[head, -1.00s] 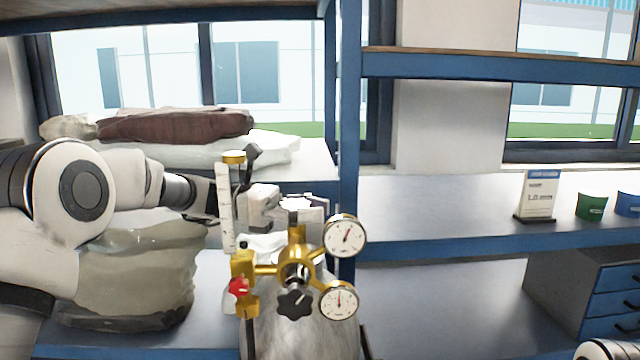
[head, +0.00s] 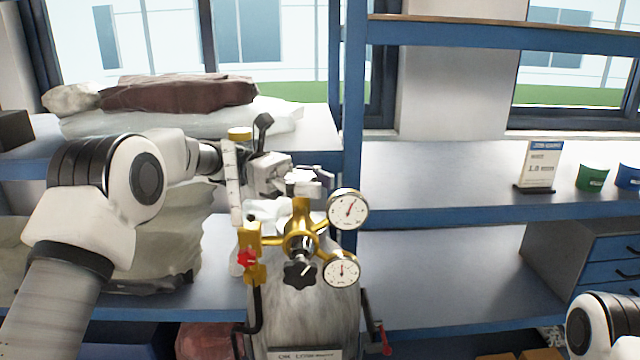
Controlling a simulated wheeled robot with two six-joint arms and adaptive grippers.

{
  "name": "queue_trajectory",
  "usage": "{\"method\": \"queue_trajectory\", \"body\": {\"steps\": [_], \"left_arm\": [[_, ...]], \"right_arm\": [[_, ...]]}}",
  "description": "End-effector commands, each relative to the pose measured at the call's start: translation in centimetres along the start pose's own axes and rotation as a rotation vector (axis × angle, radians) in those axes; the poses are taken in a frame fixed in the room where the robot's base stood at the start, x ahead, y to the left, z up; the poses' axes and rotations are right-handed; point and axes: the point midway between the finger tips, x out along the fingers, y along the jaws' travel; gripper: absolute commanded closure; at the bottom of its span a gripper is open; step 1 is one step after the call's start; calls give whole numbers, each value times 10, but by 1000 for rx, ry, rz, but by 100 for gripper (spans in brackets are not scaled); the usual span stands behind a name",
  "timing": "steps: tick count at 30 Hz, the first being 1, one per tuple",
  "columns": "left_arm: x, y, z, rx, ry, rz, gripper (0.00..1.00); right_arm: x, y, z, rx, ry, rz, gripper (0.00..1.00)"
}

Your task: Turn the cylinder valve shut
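The gas cylinder (head: 312,318) stands upright in front of the shelving, grey, with a label low on its body. A brass regulator (head: 300,238) with two round white gauges (head: 347,209), a black star knob (head: 300,274) and a red knob (head: 246,258) sits on its top. A clear flow tube stands at its left. My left gripper (head: 305,180) is at the cylinder's top, behind the flow tube and above the regulator. The valve handwheel is largely hidden there, and I cannot tell whether the fingers grip it. Of my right arm only a white link shows at bottom right; its gripper is out of view.
Blue-framed shelves (head: 440,240) stand close behind the cylinder. Folded bags (head: 180,95) lie on the upper left shelf. A sign (head: 538,165) and green (head: 592,176) and blue cups stand at right. The middle right shelf is mostly clear.

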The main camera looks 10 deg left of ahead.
Motion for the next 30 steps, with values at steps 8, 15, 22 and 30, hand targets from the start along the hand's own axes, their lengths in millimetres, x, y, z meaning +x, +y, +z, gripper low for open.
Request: {"method": "queue_trajectory", "body": {"steps": [8,15,22,30], "left_arm": [[-1,0,4,6,-3,4,34],[-2,0,16,7,-1,3,34],[-5,0,69,11,-3,5,34],[-8,0,102,7,-5,6,34]], "right_arm": [[-1,0,0,0,0,0,60],[-1,0,0,0,0,0,60],[0,0,0,0,0,0,60],[0,0,0,0,0,0,60]]}}
